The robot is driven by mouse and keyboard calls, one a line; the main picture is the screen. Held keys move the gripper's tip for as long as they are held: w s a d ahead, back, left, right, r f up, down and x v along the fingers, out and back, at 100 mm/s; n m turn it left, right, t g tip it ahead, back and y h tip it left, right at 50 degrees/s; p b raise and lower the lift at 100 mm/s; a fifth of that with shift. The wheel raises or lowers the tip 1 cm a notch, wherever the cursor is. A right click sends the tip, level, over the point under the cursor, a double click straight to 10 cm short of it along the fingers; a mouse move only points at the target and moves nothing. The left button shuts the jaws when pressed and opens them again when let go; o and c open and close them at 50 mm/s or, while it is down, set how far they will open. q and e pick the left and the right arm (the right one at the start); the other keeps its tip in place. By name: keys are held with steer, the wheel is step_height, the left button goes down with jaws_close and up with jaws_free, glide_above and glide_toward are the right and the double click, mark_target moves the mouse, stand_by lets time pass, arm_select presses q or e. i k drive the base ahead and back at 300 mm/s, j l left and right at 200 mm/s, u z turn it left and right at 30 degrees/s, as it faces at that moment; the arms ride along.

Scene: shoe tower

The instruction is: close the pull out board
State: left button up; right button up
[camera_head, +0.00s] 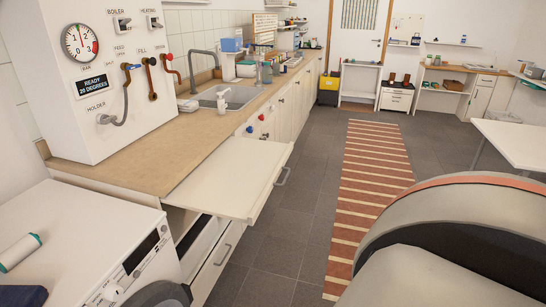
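The pull out board (232,174) is a flat white panel drawn out from under the worktop's front edge. It reaches out over the floor, with its surface bare. A metal handle (282,177) is on its outer front edge. Neither of my grippers shows in this view, and nothing is seen touching the board or its handle. A large rounded part, seemingly of my own arm, fills the lower right and hides the floor there.
Below the board, a drawer (218,262) stands partly open. A white washing machine (75,228) with a roll (20,252) on top is at the left. The worktop (150,149) runs back to the sink (228,96). A striped rug (372,170) lies on clear grey floor.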

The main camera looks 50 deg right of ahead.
mark_target(235, 181)
steer(key=z, duration=1.3)
